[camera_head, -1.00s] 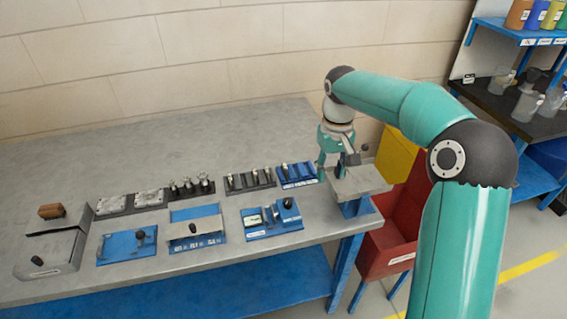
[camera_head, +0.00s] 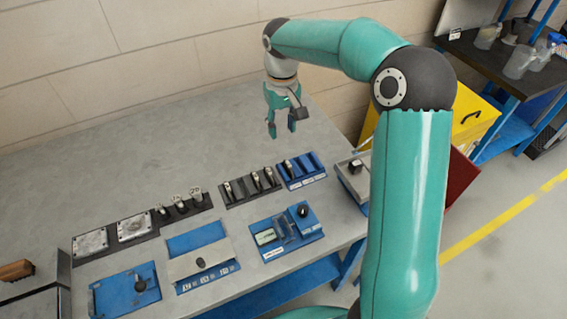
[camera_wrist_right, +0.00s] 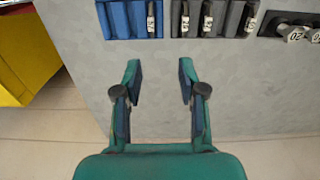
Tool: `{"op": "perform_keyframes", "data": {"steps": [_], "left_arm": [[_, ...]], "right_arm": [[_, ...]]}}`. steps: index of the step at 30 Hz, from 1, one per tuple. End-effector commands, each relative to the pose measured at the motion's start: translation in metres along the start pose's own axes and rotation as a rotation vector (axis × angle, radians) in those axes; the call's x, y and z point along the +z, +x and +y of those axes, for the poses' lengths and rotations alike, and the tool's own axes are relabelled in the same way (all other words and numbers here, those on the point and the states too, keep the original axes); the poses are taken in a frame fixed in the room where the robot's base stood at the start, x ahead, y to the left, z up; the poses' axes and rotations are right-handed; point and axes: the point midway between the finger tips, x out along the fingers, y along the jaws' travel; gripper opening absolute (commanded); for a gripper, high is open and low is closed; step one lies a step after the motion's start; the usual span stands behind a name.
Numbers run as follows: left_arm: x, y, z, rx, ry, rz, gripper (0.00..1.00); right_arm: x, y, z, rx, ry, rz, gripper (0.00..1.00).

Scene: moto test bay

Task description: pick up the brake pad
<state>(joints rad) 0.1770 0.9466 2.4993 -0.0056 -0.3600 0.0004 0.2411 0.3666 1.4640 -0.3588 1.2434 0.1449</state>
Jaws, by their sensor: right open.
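My right gripper (camera_head: 281,128) is open and empty, fingers pointing down above the bare back part of the bench; its spread fingers also show in the right wrist view (camera_wrist_right: 159,78). A blue slotted rack (camera_head: 301,170) and a dark grey slotted rack (camera_head: 250,187) stand in front of it, holding thin upright pieces. In the wrist view, the blue rack (camera_wrist_right: 116,24) and grey rack (camera_wrist_right: 211,28) lie beyond the fingertips, apart from them. I cannot tell for sure which piece is the brake pad. My left gripper is not in view.
A black rack with metal parts (camera_head: 180,207), blue fixtures (camera_head: 286,233) and a lidded blue tray (camera_head: 200,258) share the grey bench (camera_head: 100,180). A brown brush (camera_head: 16,270) lies far left. A yellow bin (camera_head: 470,122) stands right of the bench. The back of the bench is clear.

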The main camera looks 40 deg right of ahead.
Motion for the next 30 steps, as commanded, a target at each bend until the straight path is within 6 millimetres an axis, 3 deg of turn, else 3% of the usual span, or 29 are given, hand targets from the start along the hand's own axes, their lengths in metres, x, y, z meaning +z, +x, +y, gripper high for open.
{"op": "perform_keyframes", "data": {"steps": [12, 23, 30], "left_arm": [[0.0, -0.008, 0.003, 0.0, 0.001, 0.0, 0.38], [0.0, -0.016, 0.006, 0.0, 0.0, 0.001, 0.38], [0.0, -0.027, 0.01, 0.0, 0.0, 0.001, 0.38]], "right_arm": [[0.007, 0.084, 0.013, 0.001, 0.026, -0.006, 0.41], [0.008, 0.11, 0.016, 0.0, 0.029, -0.005, 0.41], [0.007, 0.144, 0.019, 0.0, 0.028, -0.005, 0.41]]}}
